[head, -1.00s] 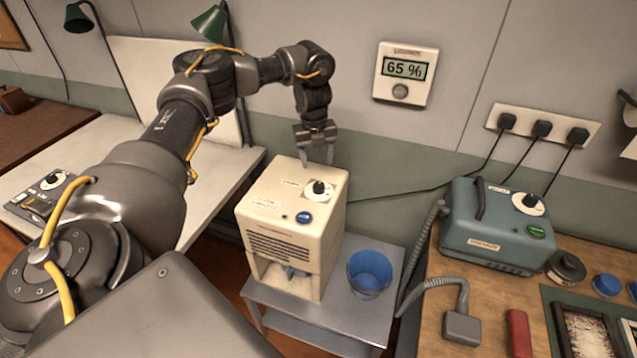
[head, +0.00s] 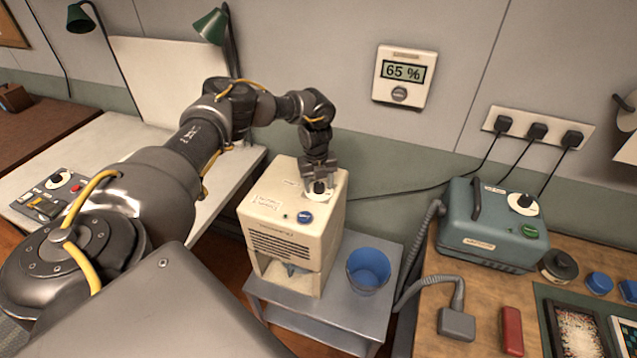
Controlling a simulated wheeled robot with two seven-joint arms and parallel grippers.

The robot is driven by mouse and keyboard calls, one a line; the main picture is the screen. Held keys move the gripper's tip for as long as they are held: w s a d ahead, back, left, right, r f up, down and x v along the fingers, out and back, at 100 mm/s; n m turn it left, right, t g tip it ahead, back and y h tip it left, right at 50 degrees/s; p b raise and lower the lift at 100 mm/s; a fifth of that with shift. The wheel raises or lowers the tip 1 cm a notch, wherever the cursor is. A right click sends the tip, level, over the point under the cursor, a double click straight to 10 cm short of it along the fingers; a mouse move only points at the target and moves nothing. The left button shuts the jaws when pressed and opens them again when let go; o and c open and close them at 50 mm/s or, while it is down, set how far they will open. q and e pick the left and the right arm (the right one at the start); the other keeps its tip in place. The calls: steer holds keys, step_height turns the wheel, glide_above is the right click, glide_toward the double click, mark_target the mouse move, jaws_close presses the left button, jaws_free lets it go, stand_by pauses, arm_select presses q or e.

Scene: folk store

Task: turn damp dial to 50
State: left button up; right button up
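A cream dehumidifier box (head: 285,243) stands on a small grey table. On its top, toward the right, is a black dial knob (head: 319,188) on a white round plate, partly hidden by my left gripper. A blue button (head: 304,217) sits in front of the dial. My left gripper (head: 319,183) points down at the dial, its fingers on either side of the knob. I cannot tell whether the fingers touch it. A wall display (head: 404,72) reads 65 %. My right gripper is not in view.
A blue bucket (head: 368,270) stands right of the box on the grey table (head: 335,320). A teal machine (head: 488,225) with its own white dial sits on the wooden bench at right. A cable runs along the wall behind the box.

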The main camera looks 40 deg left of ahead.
arm_select(q)
steer(key=c, duration=0.9)
steer(key=shift+m, duration=0.3)
steer(key=m+b, duration=0.2)
steer(key=m, duration=0.2)
steer(key=shift+a+m+b, duration=0.1)
steer(key=shift+m+b, duration=1.1)
steer(key=shift+m, duration=1.3)
steer(key=shift+r, duration=0.1)
steer(key=o, duration=1)
steer(key=shift+c, duration=0.2)
